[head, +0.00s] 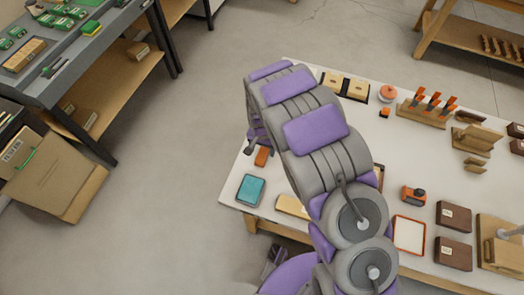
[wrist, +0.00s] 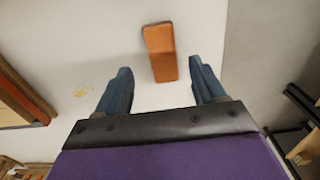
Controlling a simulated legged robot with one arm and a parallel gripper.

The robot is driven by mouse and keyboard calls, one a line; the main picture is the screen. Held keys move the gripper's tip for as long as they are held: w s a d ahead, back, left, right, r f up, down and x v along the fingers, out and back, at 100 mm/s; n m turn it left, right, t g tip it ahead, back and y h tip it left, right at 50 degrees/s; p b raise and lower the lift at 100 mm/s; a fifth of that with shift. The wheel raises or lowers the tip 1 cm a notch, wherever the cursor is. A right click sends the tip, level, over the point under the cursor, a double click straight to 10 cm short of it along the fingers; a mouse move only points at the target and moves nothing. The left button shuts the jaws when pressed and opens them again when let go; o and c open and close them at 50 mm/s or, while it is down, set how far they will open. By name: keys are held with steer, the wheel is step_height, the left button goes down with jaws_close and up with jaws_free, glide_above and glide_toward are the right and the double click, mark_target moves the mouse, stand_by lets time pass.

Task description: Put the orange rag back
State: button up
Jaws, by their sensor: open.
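The orange rag (head: 262,156) lies on the white bench top near its left edge, just above a teal object. In the wrist view the rag (wrist: 160,53) is a small folded orange-brown strip, lying between and slightly beyond my fingertips. My gripper (wrist: 160,66) is open and empty, its two dark fingers on either side of the rag's near end. I cannot tell whether they touch the bench. In the head view my gripper (head: 251,143) is partly hidden behind my arm, close to the rag.
The white bench (head: 290,75) holds a teal object (head: 251,189), a red-rimmed tray (head: 409,234), dark boxes (head: 454,217) and a wooden rack with orange-handled tools (head: 427,108). My arm hides the bench's middle. A grey workbench (head: 75,60) stands at the left; floor between is clear.

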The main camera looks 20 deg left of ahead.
mark_target(264, 156)
step_height(264, 156, up, 7)
steer(key=shift+r+p, duration=0.15)
steer(key=shift+p, duration=0.25)
steer(key=shift+d, duration=0.1)
steer(key=s+d+r+m, duration=0.1)
steer(key=s+d+r, duration=0.1)
steer(key=d+r, duration=0.85)
steer(key=s+d+r, duration=0.2)
steer(key=d+r, duration=0.6)
steer(key=d, duration=0.5)
steer(key=s+d+r, duration=0.2)
steer(key=s+d, duration=0.2)
steer(key=s, duration=0.3)
steer(key=s+d+r+g, duration=0.1)
steer(key=s+d+r, duration=0.1)
steer(key=s+d, duration=0.2)
steer(key=s+d+r, duration=0.3)
steer(key=s+d, duration=0.1)
steer(key=s, duration=0.6)
steer(key=shift+s+d+g, duration=0.4)
